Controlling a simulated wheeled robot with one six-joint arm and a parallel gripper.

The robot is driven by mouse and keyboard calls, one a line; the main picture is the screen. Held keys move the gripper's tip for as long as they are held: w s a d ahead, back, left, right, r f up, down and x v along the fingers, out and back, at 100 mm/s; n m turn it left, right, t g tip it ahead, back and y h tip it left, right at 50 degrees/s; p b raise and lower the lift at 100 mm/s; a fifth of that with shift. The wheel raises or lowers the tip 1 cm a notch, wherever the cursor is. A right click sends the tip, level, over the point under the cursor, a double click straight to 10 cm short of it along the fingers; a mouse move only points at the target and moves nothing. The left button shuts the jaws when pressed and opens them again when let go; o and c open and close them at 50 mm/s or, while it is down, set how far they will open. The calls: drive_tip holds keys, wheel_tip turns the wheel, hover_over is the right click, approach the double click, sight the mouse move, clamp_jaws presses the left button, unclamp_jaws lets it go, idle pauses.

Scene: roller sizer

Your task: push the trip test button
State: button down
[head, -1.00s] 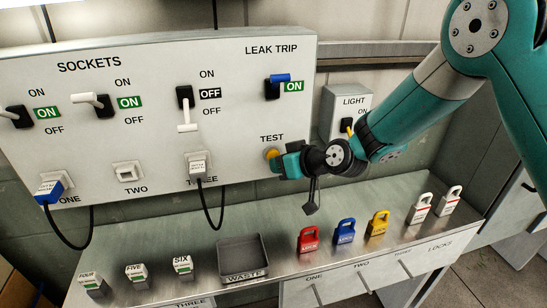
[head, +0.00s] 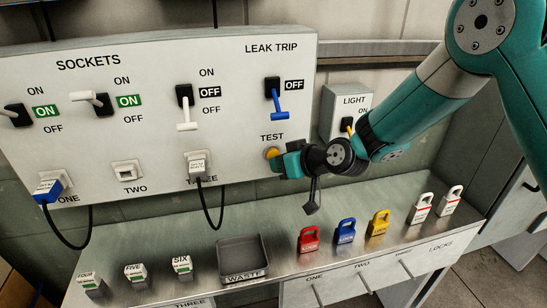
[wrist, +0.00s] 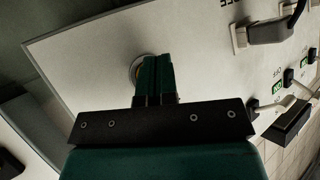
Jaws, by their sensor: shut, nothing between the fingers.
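The yellow trip test button (head: 271,153) sits on the white panel under the word TEST. My gripper (head: 278,160) is shut and empty, with its fingertips at the button and seemingly touching it. In the wrist view the shut fingers (wrist: 154,75) cover most of the button, and only part of its round rim (wrist: 135,68) shows. The blue leak trip lever (head: 279,103) above points down, and its label (head: 294,85) reads OFF.
Socket levers one (head: 14,113) and two (head: 90,99) stand at ON; lever three (head: 187,115) is down at OFF. Below are a waste tray (head: 243,275) and several padlocks, including a red one (head: 309,239). A light switch box (head: 347,110) stands right of the panel.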

drive_tip(key=shift+s+d, duration=0.15)
drive_tip(key=shift+s, duration=0.35)
drive_tip(key=s+b, duration=0.1)
drive_tip(key=s, duration=0.1)
drive_tip(key=s+d+b, duration=0.1)
drive_tip(key=s, duration=0.2)
drive_tip(key=shift+d, duration=0.2)
idle(0.6)
drive_tip(key=s+d+r+g+h+b, duration=0.1)
drive_tip(key=s+d, duration=0.3)
drive_tip(key=s, duration=0.4)
drive_tip(key=s+d+r+g+h+b, duration=0.2)
drive_tip(key=s+d, duration=0.3)
drive_tip(key=s, duration=0.4)
drive_tip(key=s+d+r+m+g+h+b, duration=0.1)
drive_tip(key=s+d+r+g+h, duration=0.1)
drive_tip(key=s, duration=0.7)
drive_tip(key=d+r+g, duration=0.1)
drive_tip(key=d+g, duration=0.1)
drive_tip(key=d, duration=0.1)
drive_tip(key=shift+h, duration=0.4)
drive_tip(key=shift+a, duration=0.1)
